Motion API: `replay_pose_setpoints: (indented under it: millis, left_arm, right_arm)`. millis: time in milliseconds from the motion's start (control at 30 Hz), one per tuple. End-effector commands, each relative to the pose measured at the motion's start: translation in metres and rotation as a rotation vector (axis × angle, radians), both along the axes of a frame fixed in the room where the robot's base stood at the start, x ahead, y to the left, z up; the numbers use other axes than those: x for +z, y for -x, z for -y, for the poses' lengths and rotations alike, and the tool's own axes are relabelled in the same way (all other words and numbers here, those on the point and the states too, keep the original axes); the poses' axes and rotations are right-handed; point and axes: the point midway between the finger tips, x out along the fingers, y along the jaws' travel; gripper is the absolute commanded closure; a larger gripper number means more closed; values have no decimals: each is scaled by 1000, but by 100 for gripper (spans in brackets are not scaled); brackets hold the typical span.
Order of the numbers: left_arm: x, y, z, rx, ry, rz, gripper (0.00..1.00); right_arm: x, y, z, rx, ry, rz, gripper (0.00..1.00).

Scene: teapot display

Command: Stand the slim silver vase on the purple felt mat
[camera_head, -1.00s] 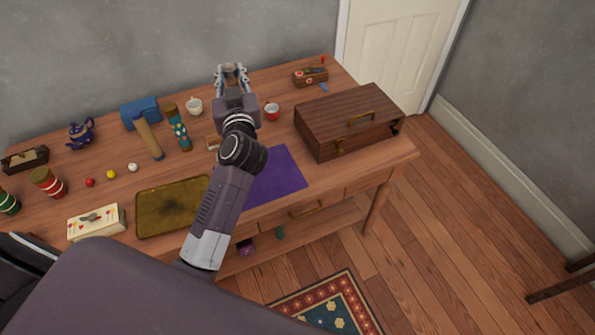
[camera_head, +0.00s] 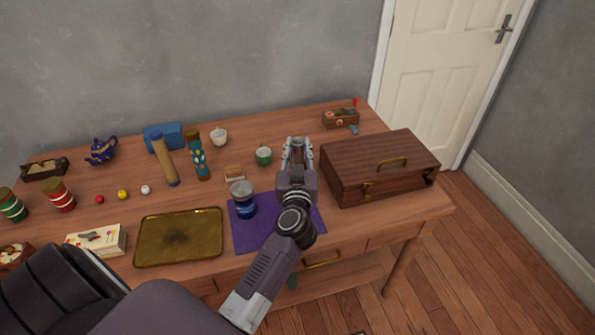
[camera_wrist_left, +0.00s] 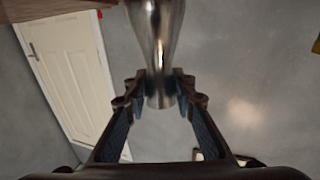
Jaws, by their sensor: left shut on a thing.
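The slim silver vase (camera_wrist_left: 160,45) is between the fingers of my left gripper (camera_wrist_left: 160,90) in the left wrist view. The gripper is shut on its narrower part, and the wider part runs out of the frame. In the head view my left gripper (camera_head: 298,148) is above the table beyond the back right part of the purple felt mat (camera_head: 245,236); I cannot make out the vase there. My left arm covers part of the mat. A blue jar with a silver-grey lid (camera_head: 243,203) stands on the mat's left side. My right gripper is not in view.
A brown wooden case (camera_head: 375,175) stands right of the mat, and a brass tray (camera_head: 180,237) lies to its left. A green cup (camera_head: 263,156) and a small wooden item (camera_head: 235,174) stand behind it. The bare wood left of the tall cylinders is partly free.

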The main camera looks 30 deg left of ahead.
Motion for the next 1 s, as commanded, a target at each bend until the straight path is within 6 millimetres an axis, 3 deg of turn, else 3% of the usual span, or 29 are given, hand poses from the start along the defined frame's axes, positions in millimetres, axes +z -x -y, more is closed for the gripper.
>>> replay_pose_setpoints:
  millis: [33,267,500,900,933,1000]
  left_arm:
    - [-10,0,0,1,-1,0,100]
    - [-24,0,-1,1,-1,2,100]
    - [-58,0,0,1,-1,1,100]
    - [-60,0,-1,1,-2,3,100]
    - [-61,0,0,1,-1,1,74]
    - [-61,0,0,1,-1,1,66]
  right_arm:
    - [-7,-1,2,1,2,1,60]
    - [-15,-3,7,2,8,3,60]
    - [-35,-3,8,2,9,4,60]
    - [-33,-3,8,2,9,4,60]
    - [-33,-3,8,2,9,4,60]
    - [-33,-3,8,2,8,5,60]
